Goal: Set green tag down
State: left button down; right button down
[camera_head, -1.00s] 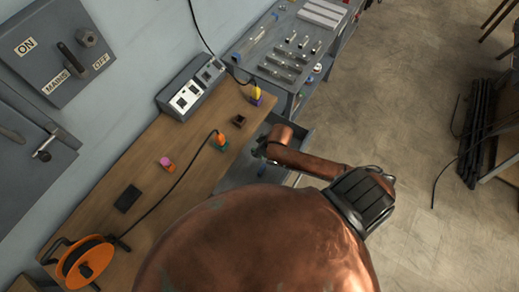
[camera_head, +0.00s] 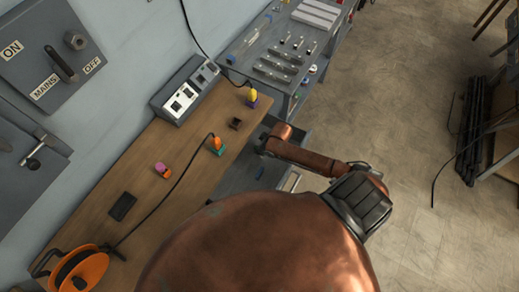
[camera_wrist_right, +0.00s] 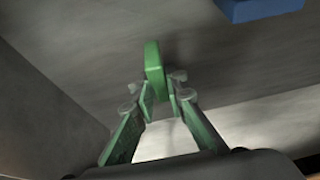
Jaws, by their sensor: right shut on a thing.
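In the right wrist view, my right gripper (camera_wrist_right: 159,98) is shut on a green tag (camera_wrist_right: 154,68), a thin rounded piece standing up between the fingertips. The tag is over a grey surface with walls around it, like the inside of a drawer or tray. Whether the tag touches that surface I cannot tell. In the head view, my copper right arm reaches over the grey drawer area (camera_head: 232,180) beside the bench, and its fingers and the tag are hidden there. My left gripper is not in view.
A blue block (camera_wrist_right: 260,8) lies at the top right of the wrist view. The wooden bench (camera_head: 150,145) holds an orange cable reel (camera_head: 85,268), a black rectangle (camera_head: 122,207), a pink-and-orange piece (camera_head: 162,170), coloured plugs and a socket box (camera_head: 185,92).

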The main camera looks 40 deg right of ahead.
jog(key=c, duration=1.9)
grip_release()
jog(key=shift+c, duration=0.2)
jog(key=p+v, duration=0.2)
jog(key=v, duration=1)
